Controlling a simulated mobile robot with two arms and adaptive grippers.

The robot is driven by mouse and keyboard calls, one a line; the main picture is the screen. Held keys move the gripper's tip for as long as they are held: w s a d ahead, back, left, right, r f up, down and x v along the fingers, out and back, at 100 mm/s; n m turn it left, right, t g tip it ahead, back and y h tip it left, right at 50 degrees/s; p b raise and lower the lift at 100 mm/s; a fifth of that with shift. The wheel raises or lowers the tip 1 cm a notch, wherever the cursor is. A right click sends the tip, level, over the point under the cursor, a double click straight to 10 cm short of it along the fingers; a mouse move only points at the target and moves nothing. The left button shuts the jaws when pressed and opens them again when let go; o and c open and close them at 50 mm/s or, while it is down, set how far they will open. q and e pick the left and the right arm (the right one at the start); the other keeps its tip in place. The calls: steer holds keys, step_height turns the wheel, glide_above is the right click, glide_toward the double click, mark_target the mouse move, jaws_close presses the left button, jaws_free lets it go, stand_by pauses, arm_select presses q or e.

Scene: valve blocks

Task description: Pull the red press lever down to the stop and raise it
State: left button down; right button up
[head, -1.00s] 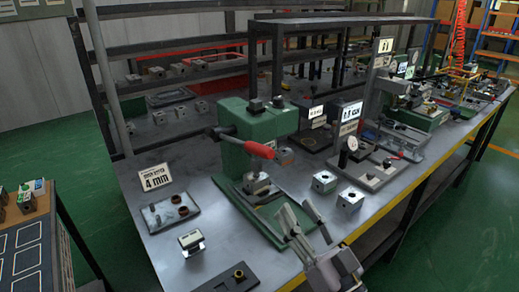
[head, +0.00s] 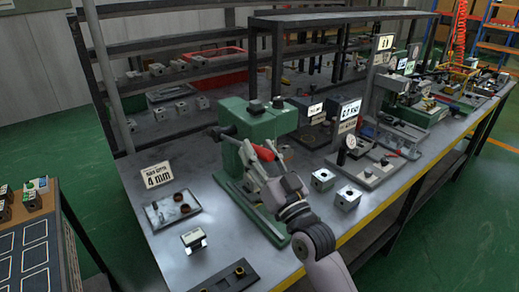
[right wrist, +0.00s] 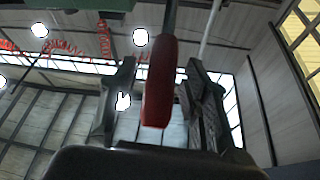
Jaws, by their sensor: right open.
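The green press (head: 256,125) stands on the grey workbench. Its red lever grip (head: 263,153) sticks out toward the front right, and part of it is hidden by my gripper in the head view. My right gripper (head: 254,160) is at the lever, with its arm coming in from the lower right. In the right wrist view the red grip (right wrist: 160,85) hangs between the two dark fingers of my right gripper (right wrist: 160,105). The fingers stand apart, with a gap visible at least on the left side. My left gripper is not in view.
Metal blocks (head: 347,197) stand right of the press, with a dial gauge stand (head: 352,155) behind them. A "4 mm" sign (head: 157,176) and a small tray (head: 172,208) lie to the left. A dark plate (head: 230,278) lies at the front edge.

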steer(key=shift+w, duration=0.1)
steer(key=shift+c, duration=0.4)
jaws_close()
stand_by(0.5)
